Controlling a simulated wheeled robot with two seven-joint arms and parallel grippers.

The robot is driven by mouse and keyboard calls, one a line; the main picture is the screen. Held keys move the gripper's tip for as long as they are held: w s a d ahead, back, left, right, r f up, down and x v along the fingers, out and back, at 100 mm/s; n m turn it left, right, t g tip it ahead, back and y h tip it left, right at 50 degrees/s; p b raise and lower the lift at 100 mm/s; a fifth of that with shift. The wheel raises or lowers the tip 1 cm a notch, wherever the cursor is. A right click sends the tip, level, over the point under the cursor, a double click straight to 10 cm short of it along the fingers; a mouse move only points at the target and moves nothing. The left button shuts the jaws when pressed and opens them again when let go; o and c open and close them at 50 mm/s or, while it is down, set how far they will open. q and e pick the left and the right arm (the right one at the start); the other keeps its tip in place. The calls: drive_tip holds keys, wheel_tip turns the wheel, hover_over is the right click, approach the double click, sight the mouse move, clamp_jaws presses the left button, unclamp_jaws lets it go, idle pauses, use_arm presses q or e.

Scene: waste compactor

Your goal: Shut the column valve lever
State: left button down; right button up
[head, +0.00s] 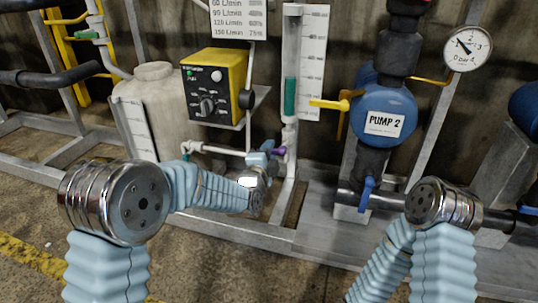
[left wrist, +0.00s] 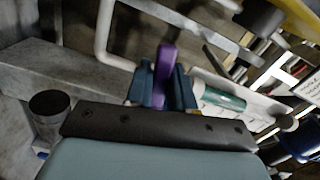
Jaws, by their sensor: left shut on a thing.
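The column valve lever (head: 279,151) is small and purple, low on the clear upright column (head: 291,90) with the white scale. In the head view my left gripper (head: 268,154) is at the lever from the left, and its blue fingers hide part of it. In the left wrist view the purple lever (left wrist: 164,68) stands between the two blue fingers of my left gripper (left wrist: 164,90), which is shut on it. The green-marked column (left wrist: 215,97) lies to the right there. My right arm shows in the head view, but its gripper does not.
A yellow control box (head: 214,86) and a pale tank (head: 158,105) stand left of the column. A yellow lever (head: 328,104), the blue PUMP 2 (head: 383,112) and a blue-handled valve (head: 366,193) are to the right. A grey metal frame (head: 230,229) runs along the floor in front.

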use_arm(q)
drive_tip(key=shift+r+m, duration=0.45)
drive_tip(key=shift+m, duration=0.65)
drive_tip(key=c, duration=1.1)
unclamp_jaws()
drive_tip(key=shift+o, duration=0.2)
drive_tip(key=p+v, duration=0.1)
drive_tip(key=v, duration=1.2)
drive_tip(key=shift+s, duration=0.35)
drive_tip(key=shift+a, duration=0.15)
